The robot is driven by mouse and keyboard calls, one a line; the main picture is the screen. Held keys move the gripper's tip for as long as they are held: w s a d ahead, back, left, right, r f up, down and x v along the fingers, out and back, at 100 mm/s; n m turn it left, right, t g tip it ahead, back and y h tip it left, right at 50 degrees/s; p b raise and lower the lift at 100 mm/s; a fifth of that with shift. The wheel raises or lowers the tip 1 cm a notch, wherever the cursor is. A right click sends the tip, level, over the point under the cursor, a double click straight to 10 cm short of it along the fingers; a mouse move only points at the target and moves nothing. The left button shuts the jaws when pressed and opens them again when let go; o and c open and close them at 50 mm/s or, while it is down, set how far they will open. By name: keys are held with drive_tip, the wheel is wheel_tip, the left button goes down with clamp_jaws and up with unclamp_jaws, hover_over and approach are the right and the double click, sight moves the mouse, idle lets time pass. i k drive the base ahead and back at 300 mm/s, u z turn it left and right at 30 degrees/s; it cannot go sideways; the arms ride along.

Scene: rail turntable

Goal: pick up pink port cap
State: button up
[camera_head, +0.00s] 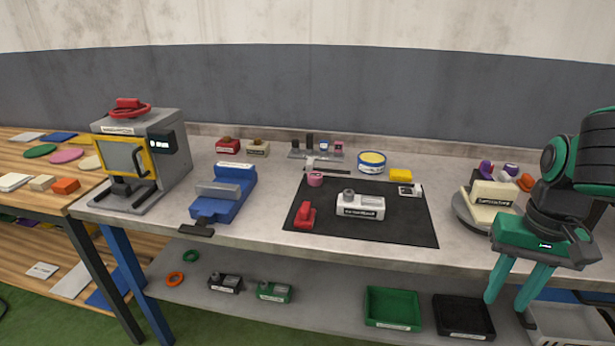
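A small round pink cap (315,179) sits at the back left of the black mat (408,222) on the grey bench. It looks like the pink port cap. A white labelled block with a grey knob (361,205) and a red part (304,216) are nearer the front of the mat. My gripper (507,303) is at the far right, in front of the bench edge and well away from the pink cap. Its two teal fingers point down, apart, with nothing visible between them.
A turntable (466,211) with cream, purple and orange parts stands beside my arm. A blue vise (224,196) and a grey machine (165,150) stand left. Behind the mat are a small rack (300,155), a round tin (372,162) and a yellow block (400,175). The mat's right front is clear.

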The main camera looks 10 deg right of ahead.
sight(314, 178)
drive_tip(key=u, duration=0.25)
drive_tip(key=i, duration=0.95)
drive_tip(key=u, duration=0.25)
